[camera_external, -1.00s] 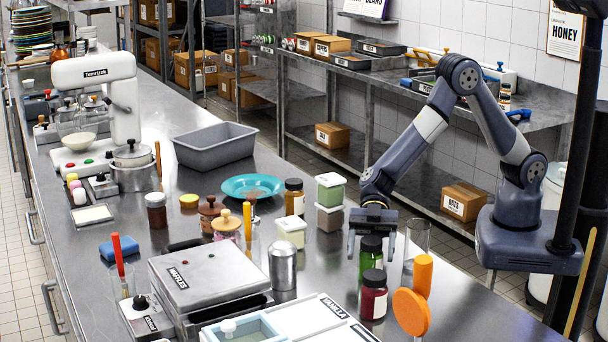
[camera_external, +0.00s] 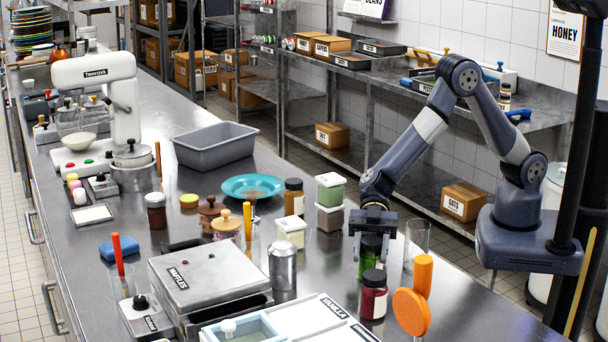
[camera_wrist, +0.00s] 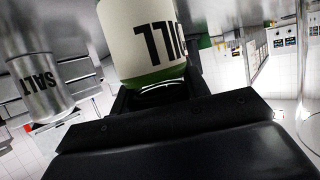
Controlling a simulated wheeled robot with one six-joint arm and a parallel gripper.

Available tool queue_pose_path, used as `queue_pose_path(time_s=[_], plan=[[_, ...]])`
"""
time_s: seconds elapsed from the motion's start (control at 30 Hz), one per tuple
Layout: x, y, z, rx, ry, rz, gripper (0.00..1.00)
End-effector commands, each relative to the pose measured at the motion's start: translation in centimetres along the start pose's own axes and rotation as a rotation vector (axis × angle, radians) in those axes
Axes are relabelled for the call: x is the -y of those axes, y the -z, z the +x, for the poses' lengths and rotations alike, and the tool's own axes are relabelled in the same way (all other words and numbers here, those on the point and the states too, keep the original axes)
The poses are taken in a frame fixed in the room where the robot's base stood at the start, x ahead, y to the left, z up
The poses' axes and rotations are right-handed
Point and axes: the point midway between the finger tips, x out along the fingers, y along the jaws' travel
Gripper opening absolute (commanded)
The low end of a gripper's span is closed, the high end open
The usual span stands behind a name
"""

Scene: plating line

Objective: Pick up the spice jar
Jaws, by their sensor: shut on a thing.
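The spice jar (camera_external: 370,263) is a small glass jar with green contents and a black lid, upright on the steel counter right of centre. In the wrist view the jar (camera_wrist: 145,45) fills the top middle, with a white label whose visible letters read "ILL". My gripper (camera_external: 371,247) points down over it, its fingers on either side of the jar's upper part and shut on it. The palm hides part of the lid. I see no clear gap between the jar and the counter.
A red-filled jar (camera_external: 373,297) stands just in front. A clear glass (camera_external: 416,240) and an orange-handled tool (camera_external: 411,312) are close on the right. A metal shaker (camera_external: 283,268) stands left; the wrist view shows its "SALT" label (camera_wrist: 30,85). Space above is free.

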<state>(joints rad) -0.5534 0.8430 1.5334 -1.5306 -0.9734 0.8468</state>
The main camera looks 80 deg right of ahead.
Motion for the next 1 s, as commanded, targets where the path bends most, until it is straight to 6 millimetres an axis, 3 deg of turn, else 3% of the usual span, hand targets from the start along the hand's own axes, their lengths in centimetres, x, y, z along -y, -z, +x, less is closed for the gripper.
queue_pose_path(time_s=[0.27,0.7,1.0], plan=[[-0.1,1.1,-0.4,-0.002,-0.001,-0.005,0.14],[0.0,8.4,-3.5,-0.002,-0.001,-0.005,0.14],[-0.8,9.3,-4.1,-0.001,-0.023,0.006,0.14]])
